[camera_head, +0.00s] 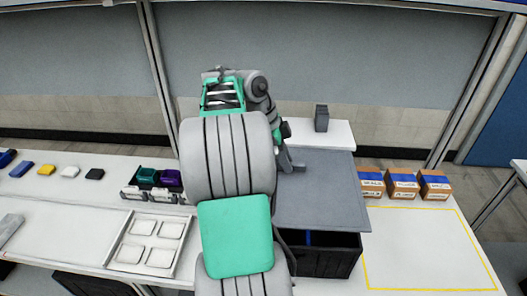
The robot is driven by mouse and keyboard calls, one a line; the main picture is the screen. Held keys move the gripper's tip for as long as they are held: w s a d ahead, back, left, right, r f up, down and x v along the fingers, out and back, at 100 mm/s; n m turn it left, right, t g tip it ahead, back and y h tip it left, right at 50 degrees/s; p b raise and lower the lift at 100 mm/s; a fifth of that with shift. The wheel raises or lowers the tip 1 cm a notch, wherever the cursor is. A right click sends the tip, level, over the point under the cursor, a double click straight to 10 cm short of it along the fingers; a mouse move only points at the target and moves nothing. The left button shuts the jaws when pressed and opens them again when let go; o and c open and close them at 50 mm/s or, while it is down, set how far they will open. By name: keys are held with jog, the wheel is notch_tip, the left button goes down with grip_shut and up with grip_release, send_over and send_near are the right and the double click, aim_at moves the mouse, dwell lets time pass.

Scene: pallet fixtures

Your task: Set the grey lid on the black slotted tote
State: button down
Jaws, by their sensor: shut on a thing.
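The grey lid (322,196) is a flat panel above the black slotted tote (325,262). It covers most of the tote's opening from this view, and the tote's front wall and a dark strip of its inside show below the lid's front edge. My gripper (292,167) is at the lid's left side, shut on the lid. Its fingertips are partly hidden by my own arm, which fills the middle of the view. I cannot tell whether the lid touches the tote's rim.
A small dark grey block (321,118) stands on a white surface (342,135) behind the lid. Several brown boxes (403,183) stand to the right, behind a yellow-outlined area (425,245) that is clear. A white tray (150,243) and small coloured items lie on the left.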

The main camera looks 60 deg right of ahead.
aim_at(281, 171)
jog(key=shift+w, duration=0.1)
jog(key=f+b, duration=0.2)
jog(key=f, duration=0.1)
jog(key=f+b, duration=0.2)
jog(key=b, duration=0.1)
jog(key=shift+s+f+b, duration=0.2)
jog(key=shift+f+b, duration=0.1)
jog(key=shift+f, duration=0.3)
jog(key=shift+w+a, duration=0.1)
jog(key=shift+w, duration=0.05)
jog(key=shift+f+b, duration=0.75)
jog(key=shift+b, duration=0.1)
dwell(0.9)
jog(key=c, duration=1.3)
grip_release()
jog(key=shift+o, duration=0.2)
